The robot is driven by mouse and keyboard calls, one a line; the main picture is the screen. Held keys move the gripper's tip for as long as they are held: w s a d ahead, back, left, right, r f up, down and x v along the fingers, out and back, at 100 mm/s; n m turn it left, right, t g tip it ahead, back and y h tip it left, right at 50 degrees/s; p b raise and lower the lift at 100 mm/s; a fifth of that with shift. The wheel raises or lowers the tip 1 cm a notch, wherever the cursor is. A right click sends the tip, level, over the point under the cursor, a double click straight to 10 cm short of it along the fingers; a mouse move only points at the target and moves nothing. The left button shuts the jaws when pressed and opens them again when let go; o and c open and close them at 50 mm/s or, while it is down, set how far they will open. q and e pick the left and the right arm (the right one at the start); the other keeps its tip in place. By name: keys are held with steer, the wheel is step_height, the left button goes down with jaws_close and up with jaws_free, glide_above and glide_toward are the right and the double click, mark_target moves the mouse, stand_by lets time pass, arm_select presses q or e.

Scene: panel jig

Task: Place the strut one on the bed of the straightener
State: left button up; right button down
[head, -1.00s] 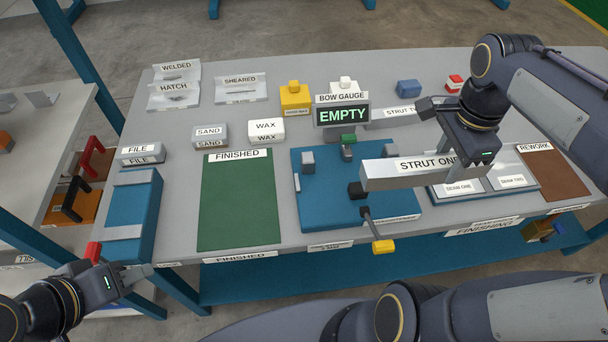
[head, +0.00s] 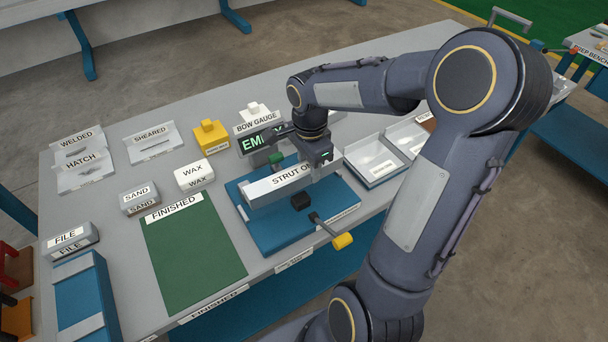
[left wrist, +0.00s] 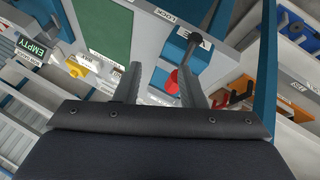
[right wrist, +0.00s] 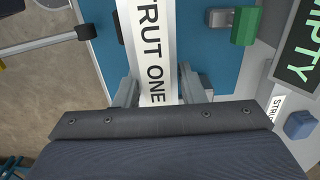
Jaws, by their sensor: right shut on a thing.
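Strut one (head: 272,187) is a pale bar with a "STRUT ONE" label, level above the blue bed of the straightener (head: 254,229). My right gripper (head: 316,160) is shut on it near its right end. In the right wrist view the strut (right wrist: 150,45) runs between the fingers (right wrist: 158,88), with the blue bed (right wrist: 208,50) behind it. I cannot tell whether the strut touches the bed. My left gripper (left wrist: 160,85) is open and empty in the left wrist view, and out of the head view.
The bow gauge (head: 262,139), partly hidden by my arm, stands behind the straightener. A yellow-tipped lever (head: 342,241) sticks out in front. The green finished mat (head: 192,248) left of it is bare. Wax (head: 194,176) and sand (head: 139,199) blocks stand behind the mat.

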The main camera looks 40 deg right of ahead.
mark_target(304, 177)
steer(key=shift+w+a+f, duration=0.15)
steer(key=shift+w+f, duration=0.5)
steer(key=shift+f, duration=0.2)
steer(key=shift+w+f, duration=0.1)
steer(key=shift+f, duration=1.4)
steer(key=shift+f+b, duration=0.2)
steer(key=shift+b, duration=0.1)
steer(key=c, duration=0.9)
jaws_free()
